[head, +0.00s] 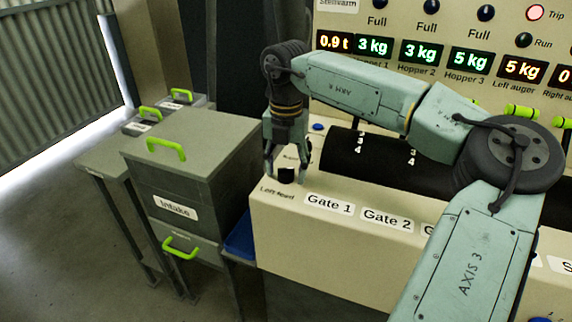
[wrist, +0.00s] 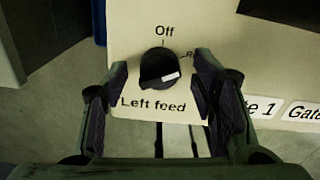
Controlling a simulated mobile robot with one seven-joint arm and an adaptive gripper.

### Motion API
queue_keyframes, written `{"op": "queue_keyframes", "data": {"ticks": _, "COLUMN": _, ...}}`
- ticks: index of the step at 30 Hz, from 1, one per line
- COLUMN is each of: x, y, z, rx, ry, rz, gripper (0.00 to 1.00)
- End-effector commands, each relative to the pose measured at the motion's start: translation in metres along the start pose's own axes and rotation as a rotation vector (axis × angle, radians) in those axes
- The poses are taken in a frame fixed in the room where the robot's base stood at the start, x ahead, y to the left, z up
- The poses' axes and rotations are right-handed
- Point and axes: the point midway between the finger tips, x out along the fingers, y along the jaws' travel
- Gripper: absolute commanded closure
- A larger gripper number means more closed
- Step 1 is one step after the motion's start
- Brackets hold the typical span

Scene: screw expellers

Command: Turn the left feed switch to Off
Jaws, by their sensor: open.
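The left feed switch is a round black knob (wrist: 156,66) on the cream panel, with "Left feed" printed below it and "Off" above. Its white mark lies at the lower right of the knob, away from "Off". A label starting with "R" at its right is partly hidden by a finger. My gripper (wrist: 160,76) is open, pointing down, with one finger on each side of the knob and gaps between. In the head view my gripper (head: 286,172) is over the knob (head: 286,176) at the panel's left end.
Gate 1 (head: 329,205) and Gate 2 (head: 387,219) labels lie right of the switch. A dark cylinder (head: 350,152) runs behind them. The grey Intake cabinet (head: 185,185) with green handles stands left. Lit displays (head: 420,51) are on the upright panel behind my arm.

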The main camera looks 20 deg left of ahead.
Motion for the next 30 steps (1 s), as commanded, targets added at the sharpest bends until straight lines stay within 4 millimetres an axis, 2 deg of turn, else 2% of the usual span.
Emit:
{"op": "queue_keyframes", "data": {"ticks": 9, "x": 0.0027, "y": 0.0002, "z": 0.0, "rx": 0.0, "ry": -0.001, "rz": 0.0, "gripper": 0.48}}
{"op": "queue_keyframes", "data": {"ticks": 30, "x": 0.0023, "y": 0.0002, "z": 0.0, "rx": 0.0, "ry": -0.001, "rz": 0.0, "gripper": 0.95}}
